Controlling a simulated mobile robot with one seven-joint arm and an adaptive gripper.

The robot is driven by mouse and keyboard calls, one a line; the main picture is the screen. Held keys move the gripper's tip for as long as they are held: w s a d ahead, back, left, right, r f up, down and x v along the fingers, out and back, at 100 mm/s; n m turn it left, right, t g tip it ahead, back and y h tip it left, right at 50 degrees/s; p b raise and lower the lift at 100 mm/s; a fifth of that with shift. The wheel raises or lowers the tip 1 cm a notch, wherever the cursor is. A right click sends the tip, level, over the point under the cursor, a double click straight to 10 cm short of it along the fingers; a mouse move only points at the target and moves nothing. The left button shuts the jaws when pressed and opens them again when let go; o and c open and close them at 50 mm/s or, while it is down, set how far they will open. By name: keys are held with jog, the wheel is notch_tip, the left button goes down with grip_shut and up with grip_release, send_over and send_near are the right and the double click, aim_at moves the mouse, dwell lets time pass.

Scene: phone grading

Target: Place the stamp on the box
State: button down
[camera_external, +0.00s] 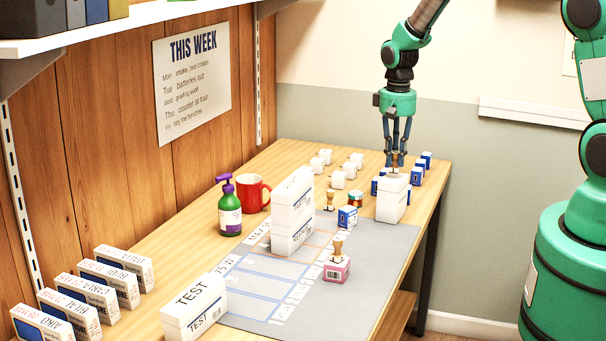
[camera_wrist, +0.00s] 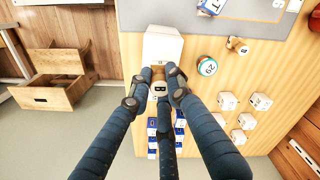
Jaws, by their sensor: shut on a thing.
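My gripper (camera_external: 396,156) is shut on a wooden-handled stamp (camera_external: 394,168), which is held upright over a tall white box (camera_external: 391,203) at the right edge of the table. The stamp's base is at or just above the box top; I cannot tell whether they touch. In the wrist view the stamp (camera_wrist: 160,88) is between my fingers (camera_wrist: 159,80), partly hidden by them, with the white box (camera_wrist: 163,46) just beyond. Another stamp (camera_external: 337,247) stands on a pink box (camera_external: 336,270), and a third stamp (camera_external: 330,199) stands on the table farther back.
A small blue box (camera_external: 347,217) and a round tin (camera_external: 355,198) stand left of the white box. Blue boxes (camera_external: 421,168) and white cubes (camera_external: 338,180) are behind. A red mug (camera_external: 252,193) and green bottle (camera_external: 229,210) are left.

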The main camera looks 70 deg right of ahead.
aim_at(397, 152)
jog(key=shift+f, duration=0.75)
jog(key=shift+f, duration=0.15)
jog(key=c, duration=1.6)
grip_release()
notch_tip(397, 152, up, 12)
jog(key=shift+r+p, duration=0.15)
jog(key=shift+p, duration=0.55)
jog(key=shift+a+r, duration=0.1)
